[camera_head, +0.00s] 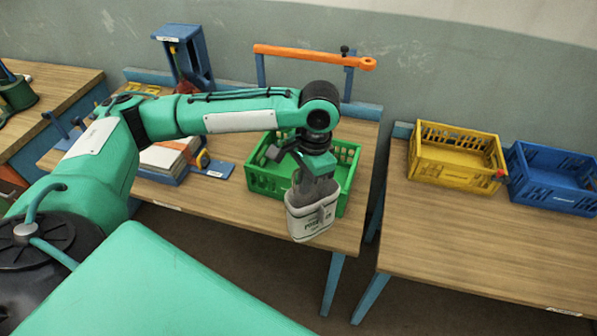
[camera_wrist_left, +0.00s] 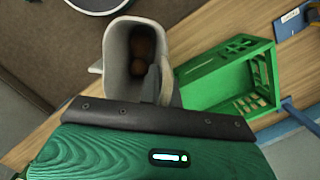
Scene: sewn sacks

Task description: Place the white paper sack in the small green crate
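The white paper sack (camera_head: 308,222) has green print and hangs upright from my left gripper (camera_head: 316,184), which is shut on its rim. In the left wrist view the sack (camera_wrist_left: 118,52) shows its open top with brown round things inside. The small green crate (camera_head: 268,184) stands on the middle table, behind the sack in the head view. The sack and my arm hide part of the crate in the head view. My right gripper is not in view.
An orange bar (camera_head: 315,56) on blue posts stands behind the green crate. A stack of papers (camera_head: 168,155) lies left of it. The right table holds a yellow crate (camera_head: 455,178) and a blue crate (camera_head: 550,203); its front is clear. A gap separates the tables.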

